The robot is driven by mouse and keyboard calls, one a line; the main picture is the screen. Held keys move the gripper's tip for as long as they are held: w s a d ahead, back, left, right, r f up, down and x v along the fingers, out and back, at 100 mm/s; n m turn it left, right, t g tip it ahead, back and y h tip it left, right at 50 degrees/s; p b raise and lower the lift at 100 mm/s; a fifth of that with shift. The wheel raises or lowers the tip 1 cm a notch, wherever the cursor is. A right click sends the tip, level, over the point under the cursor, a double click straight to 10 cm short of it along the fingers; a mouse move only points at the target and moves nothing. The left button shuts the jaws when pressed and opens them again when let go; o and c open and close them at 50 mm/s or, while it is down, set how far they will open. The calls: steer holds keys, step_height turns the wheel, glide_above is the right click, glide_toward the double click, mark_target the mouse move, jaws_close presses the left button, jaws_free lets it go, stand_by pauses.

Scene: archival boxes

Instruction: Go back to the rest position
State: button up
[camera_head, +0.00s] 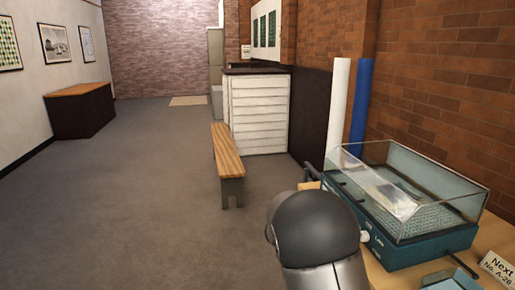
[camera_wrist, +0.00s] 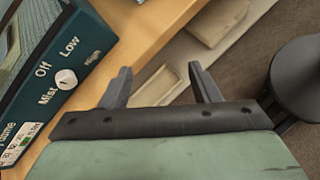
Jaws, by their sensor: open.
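In the wrist view my gripper (camera_wrist: 163,78) is open, with its two dark fingers apart and nothing between them. It is over the edge of the wooden table (camera_wrist: 150,25), to the right of the teal device (camera_wrist: 75,50) with its white knob and "Off", "Low", "High" and "Mist" marks. In the head view the teal device (camera_head: 415,238) with a clear lidded chamber stands on the table at the right. My dark rounded arm link shows at the bottom centre; my gripper is hidden there.
A sign (camera_head: 497,268) and a teal object (camera_head: 450,280) are at the table's lower right. A dark round seat (camera_wrist: 302,75) and pale boxes on a low shelf (camera_wrist: 215,22) are near my gripper.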

steer(key=s+a+r+m+y+p, duration=0.1)
steer(key=s+a+r+m+y, duration=0.1)
steer(key=s, duration=0.6)
steer(key=s+a+r+m+t+y+p, duration=0.1)
steer(key=s+a+r+m+y+p, duration=0.1)
steer(key=s, duration=0.6)
steer(key=s+a+r+m+t+y+p, duration=0.1)
steer(key=s+a+r+m+y, duration=0.3)
steer(key=s+m+y, duration=0.3)
steer(key=shift+s+a, duration=0.5)
steer(key=shift+s, duration=0.45)
steer(key=shift+r, duration=0.1)
